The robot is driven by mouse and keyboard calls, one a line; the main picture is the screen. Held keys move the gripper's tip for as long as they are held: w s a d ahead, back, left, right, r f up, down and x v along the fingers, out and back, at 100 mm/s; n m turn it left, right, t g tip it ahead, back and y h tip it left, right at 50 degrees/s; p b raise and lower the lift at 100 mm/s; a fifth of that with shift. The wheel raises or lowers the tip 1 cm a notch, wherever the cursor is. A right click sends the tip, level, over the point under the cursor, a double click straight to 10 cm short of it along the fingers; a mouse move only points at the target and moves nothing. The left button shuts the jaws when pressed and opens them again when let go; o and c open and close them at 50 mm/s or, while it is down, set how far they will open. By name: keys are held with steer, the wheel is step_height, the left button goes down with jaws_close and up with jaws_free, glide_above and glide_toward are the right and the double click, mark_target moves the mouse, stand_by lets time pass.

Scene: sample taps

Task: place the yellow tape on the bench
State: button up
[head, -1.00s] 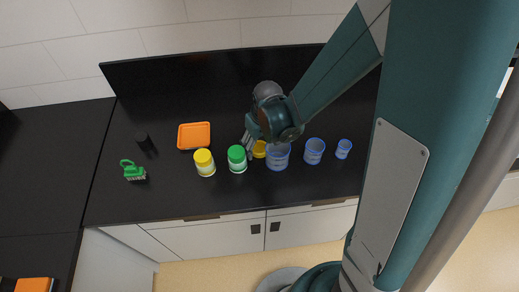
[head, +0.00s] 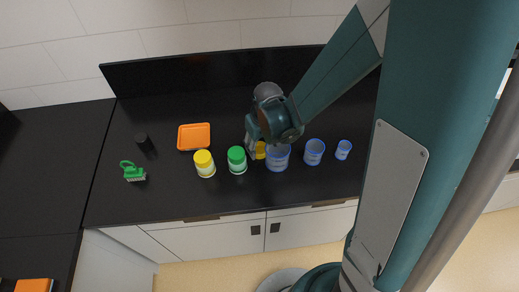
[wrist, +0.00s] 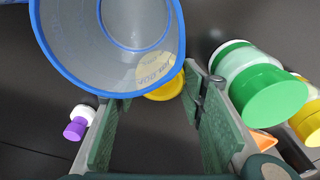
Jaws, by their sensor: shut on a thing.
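The yellow tape (head: 260,151) is on the black bench (head: 215,194) side, between the green-lidded jar and the largest blue-rimmed beaker. My gripper (head: 253,151) is down at the tape and partly covers it. In the wrist view, the tape (wrist: 166,90) shows between the two green-padded fingertips, partly behind the beaker's rim. My gripper is shut on it. I cannot tell whether the tape touches the bench or hangs just above it.
The large blue-rimmed beaker (head: 278,158) stands close to my gripper's right, with two smaller ones beyond. The green-lidded jar (head: 237,160) and yellow-lidded jar (head: 204,163) stand left. An orange tray (head: 194,137) lies behind them. The bench's front strip is clear.

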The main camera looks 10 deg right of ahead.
mark_target(260, 151)
steer(key=shift+r, duration=0.1)
step_height(260, 151, up, 18)
steer(key=p, duration=0.1)
stand_by(1.0)
stand_by(0.9)
steer(key=w+d+f+m+b, duration=0.1)
steer(key=w+d, duration=0.3)
steer(key=w, duration=0.4)
steer(key=w+d+f+m+b, duration=0.2)
steer(key=w+d+m+b, duration=0.1)
steer(key=w, duration=0.6)
steer(key=w+d+f+m+h+b, duration=0.1)
steer(key=w+d+f+m+b, duration=0.1)
steer(key=w+d+m, duration=0.2)
steer(key=w+d, duration=0.3)
steer(key=w, duration=0.1)
steer(key=shift+w+b, duration=0.3)
steer(key=shift+w, duration=0.05)
steer(key=shift+s+a, duration=0.1)
